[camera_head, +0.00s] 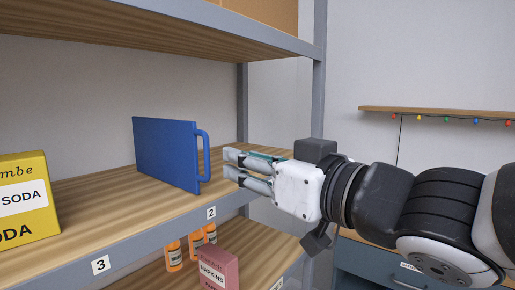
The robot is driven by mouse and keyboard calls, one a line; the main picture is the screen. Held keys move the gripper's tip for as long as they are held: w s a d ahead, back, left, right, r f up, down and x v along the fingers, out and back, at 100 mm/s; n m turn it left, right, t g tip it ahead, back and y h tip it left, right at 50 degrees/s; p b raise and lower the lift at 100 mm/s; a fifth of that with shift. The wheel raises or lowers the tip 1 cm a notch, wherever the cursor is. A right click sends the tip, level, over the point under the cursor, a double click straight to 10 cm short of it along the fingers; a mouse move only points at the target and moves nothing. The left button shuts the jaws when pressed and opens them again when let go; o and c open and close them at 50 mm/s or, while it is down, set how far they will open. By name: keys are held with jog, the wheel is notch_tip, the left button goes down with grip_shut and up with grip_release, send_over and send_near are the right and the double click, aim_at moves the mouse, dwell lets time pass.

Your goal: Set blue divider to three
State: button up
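The blue divider (166,152) stands upright across the wooden shelf (95,195), with a blue handle (205,156) on its right edge. Its front end is a little left of the label 2 (211,212) on the shelf's front edge. The label 3 (101,264) is further left and nearer on the same edge. My gripper (227,164) points left just right of the handle. Its two fingers are apart with a small gap between them, and nothing shows held. I cannot tell whether a fingertip touches the handle.
A yellow soda box (28,200) stands on the shelf at the left. Bare shelf lies between it and the divider. An upper shelf (190,30) hangs above. Orange bottles (174,256) and a pink napkins box (219,268) are on the shelf below. A grey post (319,80) rises behind my gripper.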

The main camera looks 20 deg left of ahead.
aim_at(208, 150)
jog(key=x, duration=1.2)
jog(key=shift+w+a, duration=0.2)
jog(key=shift+a, duration=0.1)
jog(key=shift+c, duration=0.5)
grip_shut()
